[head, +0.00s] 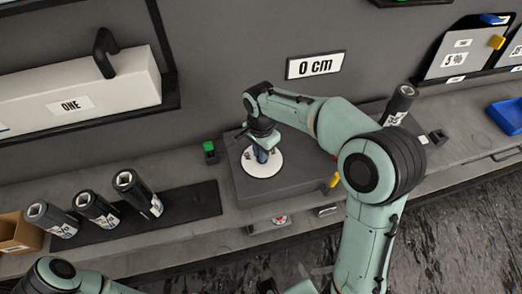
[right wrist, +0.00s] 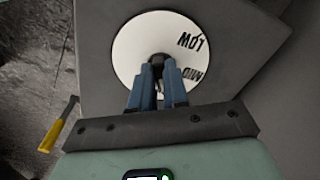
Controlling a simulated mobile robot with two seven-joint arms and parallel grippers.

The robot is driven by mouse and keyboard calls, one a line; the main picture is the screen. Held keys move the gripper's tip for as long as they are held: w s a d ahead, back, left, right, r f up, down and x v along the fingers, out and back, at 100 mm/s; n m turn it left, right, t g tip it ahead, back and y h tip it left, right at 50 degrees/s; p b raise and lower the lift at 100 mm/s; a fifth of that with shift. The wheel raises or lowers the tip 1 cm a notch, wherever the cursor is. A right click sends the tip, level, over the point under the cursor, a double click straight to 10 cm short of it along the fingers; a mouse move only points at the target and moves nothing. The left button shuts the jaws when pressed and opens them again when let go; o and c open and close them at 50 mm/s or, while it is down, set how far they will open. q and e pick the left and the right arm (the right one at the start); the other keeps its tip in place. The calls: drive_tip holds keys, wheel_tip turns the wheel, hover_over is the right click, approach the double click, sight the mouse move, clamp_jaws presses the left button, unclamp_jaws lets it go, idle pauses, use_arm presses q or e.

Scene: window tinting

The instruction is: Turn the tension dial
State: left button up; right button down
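The tension dial is a round white plate (head: 272,168) with a dark centre knob on a grey box (head: 300,190). In the right wrist view the dial (right wrist: 130,45) shows LOW and MID lettering, upside down, at its right side. My right gripper (head: 261,155) points down at the dial's middle. In the right wrist view its two blue fingers (right wrist: 158,80) stand close together with the dark knob (right wrist: 157,60) between their tips, and they look closed on it. The fingers hide part of the plate. Only a part of my left arm shows at the bottom left; its gripper is out of view.
A yellow-handled lever (head: 335,181) is at the box's front. A green button (head: 209,147) sits left of it. A sign (head: 316,65) reads 0 cm.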

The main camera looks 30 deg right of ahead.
use_arm(q)
drive_tip(key=shift+r, duration=0.1)
use_arm(e)
drive_tip(key=shift+n, duration=0.4)
drive_tip(key=n, duration=0.4)
drive_tip(key=shift+s+d+n+p, duration=0.1)
drive_tip(key=shift+n+p, duration=0.2)
drive_tip(key=shift+p, duration=0.1)
use_arm(q)
drive_tip(key=shift+w+r+p, duration=0.35)
drive_tip(key=shift+w+r, duration=0.25)
drive_tip(key=shift+r, duration=0.2)
use_arm(e)
drive_tip(key=n, duration=0.6)
drive_tip(key=shift+n, duration=0.3)
drive_tip(key=c, duration=1.1)
unclamp_jaws()
use_arm(q)
drive_tip(key=shift+w+r+p, duration=0.85)
drive_tip(key=shift+w+r, duration=0.1)
drive_tip(key=shift+r, duration=0.25)
use_arm(e)
wheel_tip(320, 180, up, 14)
drive_tip(key=shift+f, duration=0.25)
